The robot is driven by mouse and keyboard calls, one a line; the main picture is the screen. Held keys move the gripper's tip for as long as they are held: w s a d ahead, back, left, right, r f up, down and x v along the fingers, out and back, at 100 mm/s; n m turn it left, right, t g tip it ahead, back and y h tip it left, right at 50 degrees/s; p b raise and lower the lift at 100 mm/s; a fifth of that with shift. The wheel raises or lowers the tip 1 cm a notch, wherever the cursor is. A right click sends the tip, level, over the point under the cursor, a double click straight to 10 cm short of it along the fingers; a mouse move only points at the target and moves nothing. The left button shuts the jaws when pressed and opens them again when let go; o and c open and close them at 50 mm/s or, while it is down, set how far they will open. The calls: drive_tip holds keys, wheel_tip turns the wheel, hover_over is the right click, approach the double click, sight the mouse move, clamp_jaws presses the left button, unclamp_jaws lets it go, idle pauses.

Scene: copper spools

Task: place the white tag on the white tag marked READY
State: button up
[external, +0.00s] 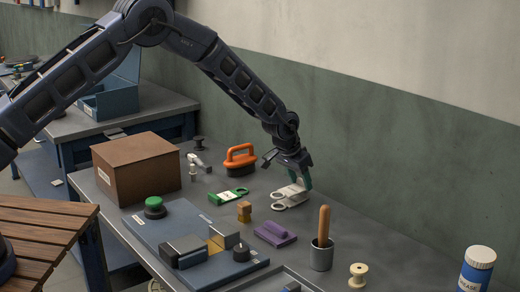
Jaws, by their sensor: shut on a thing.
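My gripper (292,176) reaches down over the grey workbench, right of the orange-handled brush. It is shut on a white tag (298,187). Another white tag (281,206) with a ring-shaped end lies on the bench just below it. The two overlap in this view, and I cannot tell whether they touch. No READY lettering is readable on the lower tag. The gripper partly hides the held tag.
A green tag (230,196) and an orange-handled brush (240,162) lie left of my gripper. A purple block (275,234), a small wooden block (244,211) and a grey cup (321,257) with a wooden handle stand nearer. A brown box (137,168) stands left.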

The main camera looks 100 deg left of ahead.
sight(288, 192)
drive_tip(key=shift+f, duration=0.5)
drive_tip(key=o, duration=0.9)
drive_tip(key=shift+o, duration=0.2)
drive_tip(key=shift+r, duration=0.35)
drive_tip(key=v, duration=1.2)
